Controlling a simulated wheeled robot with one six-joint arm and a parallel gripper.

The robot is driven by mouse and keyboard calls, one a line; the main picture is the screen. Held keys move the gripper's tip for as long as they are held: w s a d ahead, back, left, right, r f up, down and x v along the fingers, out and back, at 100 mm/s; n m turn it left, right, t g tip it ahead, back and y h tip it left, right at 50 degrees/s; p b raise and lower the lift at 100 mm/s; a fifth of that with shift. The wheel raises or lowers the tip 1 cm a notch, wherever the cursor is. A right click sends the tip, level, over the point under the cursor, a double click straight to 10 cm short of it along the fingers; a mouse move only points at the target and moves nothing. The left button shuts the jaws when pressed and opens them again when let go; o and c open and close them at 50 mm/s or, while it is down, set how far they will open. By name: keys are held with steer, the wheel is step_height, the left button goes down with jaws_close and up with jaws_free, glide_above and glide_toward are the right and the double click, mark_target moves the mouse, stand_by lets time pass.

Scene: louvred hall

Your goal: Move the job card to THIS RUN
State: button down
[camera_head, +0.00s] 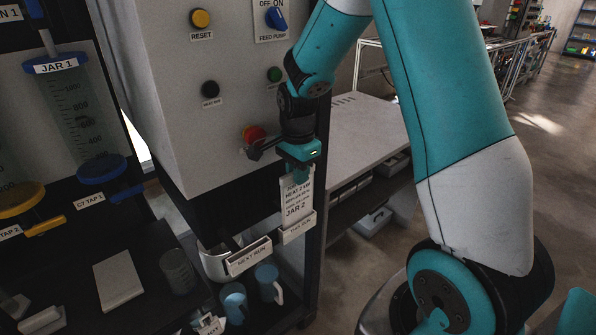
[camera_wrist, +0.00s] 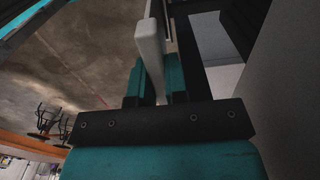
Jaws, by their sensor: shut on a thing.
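The job card (camera_head: 297,203) is a white upright card with printed lines and "JAR 2" in large type. My gripper (camera_head: 299,174) is shut on its top end. In the wrist view the card shows edge-on as a pale slab (camera_wrist: 149,48) between the two teal fingers of my gripper (camera_wrist: 154,82). The holder labelled THIS RUN (camera_head: 298,229) is directly below the card. The card's lower edge meets the holder's front lip; I cannot tell how deep it sits. The holder labelled NEXT RUN (camera_head: 248,257) is to the lower left and shows no card.
A grey control panel (camera_head: 190,95) with a red knob (camera_head: 255,134) stands close behind and left of my gripper. A grey bench (camera_head: 368,130) is to the right. JAR 1 (camera_head: 78,110) hangs at left.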

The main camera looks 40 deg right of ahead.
steer(key=shift+f+b, duration=0.6)
steer(key=shift+f, duration=0.5)
steer(key=c, duration=1.1)
jaws_free()
steer(key=shift+o, duration=0.2)
steer(key=shift+r, duration=0.1)
step_height(320, 180, up, 7)
steer(key=p, duration=0.6)
steer(key=shift+p, duration=0.3)
